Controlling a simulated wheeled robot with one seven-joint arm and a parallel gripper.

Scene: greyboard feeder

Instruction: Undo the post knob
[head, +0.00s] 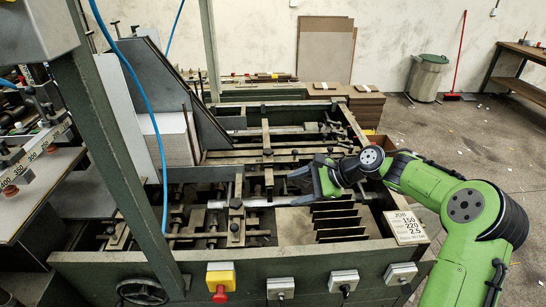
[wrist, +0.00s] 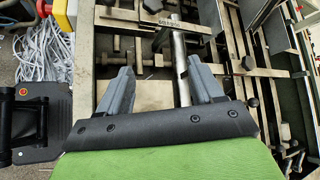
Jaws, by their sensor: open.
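My gripper (head: 306,176) is open and empty above the feeder bed, to the right of the posts. In the wrist view its two grey fingers stand wide apart (wrist: 160,74), with bare bed and a steel bar between and beyond them. Dark knobs show on clamp posts along the bars: one on the nearer post (head: 236,203), one on the farther post (head: 267,152). I cannot tell which is the post knob. In the wrist view a dark knob (wrist: 152,5) shows at the top edge, beyond the fingertips, and another (wrist: 248,63) lies to the right. The gripper touches neither.
The steel bar (head: 262,202) crosses the bed. Slanted dark plates (head: 338,222) stand below my gripper, beside a job card (head: 405,227) reading 150, 220, 2.5. A green upright (head: 125,165) and blue hose (head: 152,120) stand at left. A red stop button (head: 220,293) is in front.

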